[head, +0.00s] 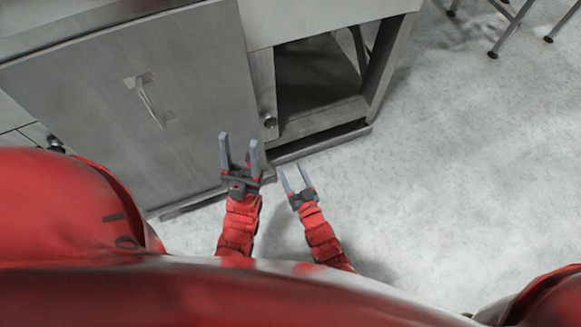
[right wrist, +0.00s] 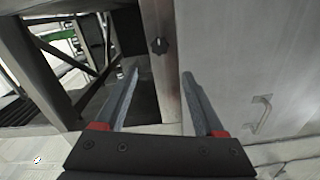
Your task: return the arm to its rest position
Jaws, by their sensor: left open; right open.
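My left gripper (head: 239,153) is open and empty in the head view, in front of the grey cabinet. My right gripper (head: 293,179) is open and empty just to its right, over the pale floor below the cabinet's open bay. In the right wrist view the right gripper's two fingers (right wrist: 160,97) stand apart with nothing between them. Both red forearms reach up from the bottom of the head view. My red body hides the lower part of that view.
The grey cabinet door (head: 130,105) with a handle (head: 149,101) fills the upper left. An open bay (head: 315,80) with a dark interior is beside it, with a dark round knob (head: 269,121) on its post. Metal legs (head: 505,28) stand at the upper right. The floor (head: 450,170) on the right is clear.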

